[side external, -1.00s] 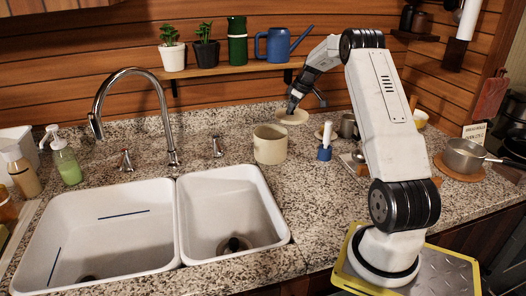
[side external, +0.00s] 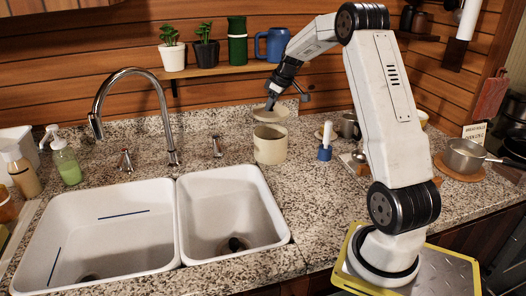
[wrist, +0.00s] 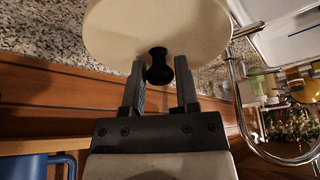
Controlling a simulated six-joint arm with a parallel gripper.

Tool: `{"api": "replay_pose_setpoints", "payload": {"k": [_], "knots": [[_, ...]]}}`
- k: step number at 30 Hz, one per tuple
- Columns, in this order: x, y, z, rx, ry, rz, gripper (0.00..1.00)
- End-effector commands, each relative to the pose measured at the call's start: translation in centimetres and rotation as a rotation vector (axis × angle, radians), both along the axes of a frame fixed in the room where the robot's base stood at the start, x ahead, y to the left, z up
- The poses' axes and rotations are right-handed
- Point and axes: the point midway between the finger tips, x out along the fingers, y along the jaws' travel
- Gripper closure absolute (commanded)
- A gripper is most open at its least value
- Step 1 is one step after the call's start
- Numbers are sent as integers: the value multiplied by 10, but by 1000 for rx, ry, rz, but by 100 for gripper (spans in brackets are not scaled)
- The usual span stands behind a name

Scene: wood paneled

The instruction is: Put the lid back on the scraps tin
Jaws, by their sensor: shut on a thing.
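The scraps tin (side external: 270,149) is a cream cylinder with an open top, standing on the granite counter to the right of the small sink basin. My gripper (side external: 270,104) is above the tin and shut on the black knob of the cream round lid (side external: 278,113). The lid hangs just above the tin's rim, apart from it as far as the side view shows. In the wrist view the lid (wrist: 160,28) fills the top, with its black knob (wrist: 159,67) between the fingers of my gripper (wrist: 160,82).
A curved chrome faucet (side external: 130,75) stands to the left behind the double sink (side external: 110,235). A blue holder with a white-handled brush (side external: 325,145) stands right of the tin.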

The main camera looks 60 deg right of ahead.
Motion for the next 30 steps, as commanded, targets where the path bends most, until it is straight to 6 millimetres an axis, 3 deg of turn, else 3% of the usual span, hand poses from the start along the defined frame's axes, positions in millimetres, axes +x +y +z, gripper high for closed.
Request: {"api": "replay_pose_setpoints", "payload": {"k": [30], "knots": [[0,0,-59,1,1,-1,100]]}}
